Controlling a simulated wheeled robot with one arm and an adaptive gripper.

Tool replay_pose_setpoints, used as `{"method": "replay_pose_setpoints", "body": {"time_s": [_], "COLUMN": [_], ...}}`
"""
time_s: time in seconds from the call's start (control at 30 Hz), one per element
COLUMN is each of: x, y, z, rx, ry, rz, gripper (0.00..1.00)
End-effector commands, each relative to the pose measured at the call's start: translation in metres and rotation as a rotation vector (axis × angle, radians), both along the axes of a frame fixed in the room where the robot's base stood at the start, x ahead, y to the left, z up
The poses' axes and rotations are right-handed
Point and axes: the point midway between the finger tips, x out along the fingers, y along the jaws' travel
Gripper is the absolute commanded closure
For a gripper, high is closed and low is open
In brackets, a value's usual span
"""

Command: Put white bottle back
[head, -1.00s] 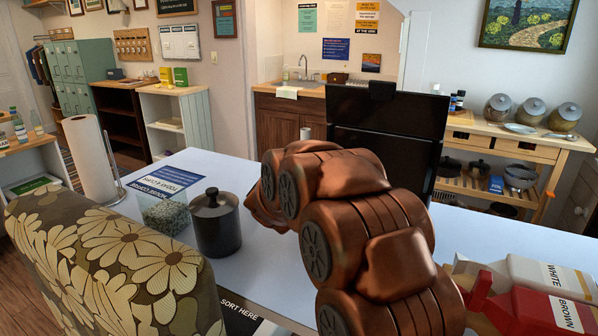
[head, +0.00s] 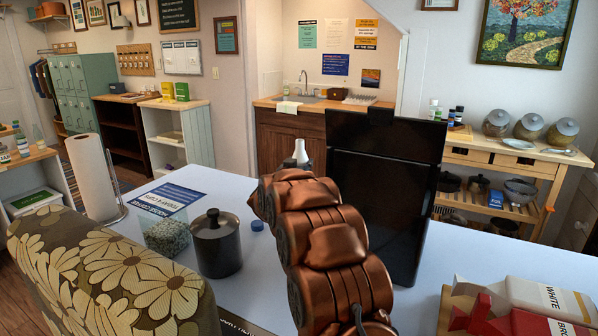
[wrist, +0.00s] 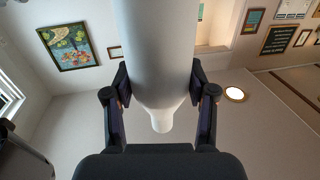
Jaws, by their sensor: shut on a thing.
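My gripper (wrist: 159,82) is shut on the white bottle (wrist: 155,40), with one dark finger on each side of its body. In the wrist view the narrow neck end points down toward the palm. In the head view only the bottle's pale top (head: 300,152) shows above my copper-coloured arm. I cannot see what is beneath the bottle.
The white table (head: 190,187) holds a dark lidded canister (head: 217,246), a glass container of granules (head: 168,236), a blue cap (head: 257,226) and a paper towel roll (head: 92,178). A tall black panel (head: 385,190) stands right of my arm. A patterned chair (head: 110,280) is front left.

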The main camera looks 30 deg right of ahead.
Motion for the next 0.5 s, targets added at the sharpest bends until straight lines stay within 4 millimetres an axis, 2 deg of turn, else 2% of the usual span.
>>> {"method": "replay_pose_setpoints", "body": {"time_s": [0.3, 0.5], "x": [0.013, 0.013], "y": [-0.007, -0.006], "z": [0.0, -0.029], "rx": [0.001, -0.002], "ry": [-0.002, 0.005], "rz": [0.0, 0.0], "gripper": [1.0, 1.0]}}
